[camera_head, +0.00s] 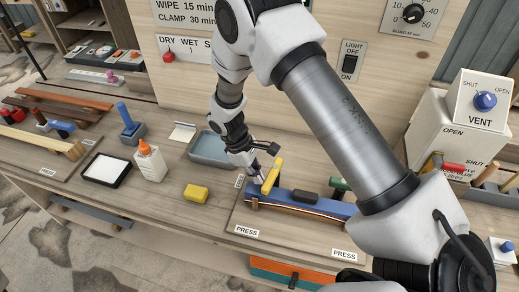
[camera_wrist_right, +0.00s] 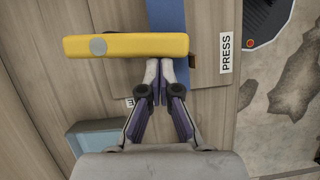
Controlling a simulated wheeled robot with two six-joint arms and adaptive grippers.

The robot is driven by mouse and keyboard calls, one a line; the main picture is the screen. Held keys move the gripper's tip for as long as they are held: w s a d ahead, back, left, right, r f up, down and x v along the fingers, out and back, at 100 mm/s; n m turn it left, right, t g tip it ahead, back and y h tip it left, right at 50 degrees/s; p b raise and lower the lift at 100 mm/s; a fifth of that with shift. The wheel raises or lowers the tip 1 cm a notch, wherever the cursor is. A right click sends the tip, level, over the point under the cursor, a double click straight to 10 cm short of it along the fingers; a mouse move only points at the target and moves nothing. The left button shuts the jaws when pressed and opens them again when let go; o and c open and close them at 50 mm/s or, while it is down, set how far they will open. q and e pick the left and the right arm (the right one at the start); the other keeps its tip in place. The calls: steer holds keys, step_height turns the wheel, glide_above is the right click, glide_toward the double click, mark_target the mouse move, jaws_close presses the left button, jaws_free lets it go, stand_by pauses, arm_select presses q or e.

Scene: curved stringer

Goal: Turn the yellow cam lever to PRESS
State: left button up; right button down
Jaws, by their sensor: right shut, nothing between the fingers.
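The yellow cam lever (camera_head: 273,174) stands at the left end of the blue bar (camera_head: 322,208) in the head view, slanting up and away from the near PRESS label (camera_head: 246,231). In the wrist view the lever (camera_wrist_right: 140,46) lies crosswise over the blue bar, with a grey pivot disc near its left end and the PRESS label (camera_wrist_right: 226,53) to its right. My right gripper (camera_head: 258,178) is beside the lever. Its fingertips (camera_wrist_right: 160,70) are together and empty, right against or very close to the lever's edge; contact is unclear. My left gripper is not in view.
A blue-grey tray (camera_head: 212,149) lies behind and left of the gripper. A yellow sponge (camera_head: 196,193) and a glue bottle (camera_head: 150,162) stand to the left. A second PRESS label (camera_head: 344,254) is on the board's front right. My arm hides part of the bar's right end.

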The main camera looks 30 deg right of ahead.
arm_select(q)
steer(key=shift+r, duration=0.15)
arm_select(e)
steer(key=shift+s+d+n+h, duration=0.1)
steer(key=shift+s+n+h, duration=0.2)
steer(key=shift+s+n, duration=0.35)
steer(key=shift+w, duration=0.1)
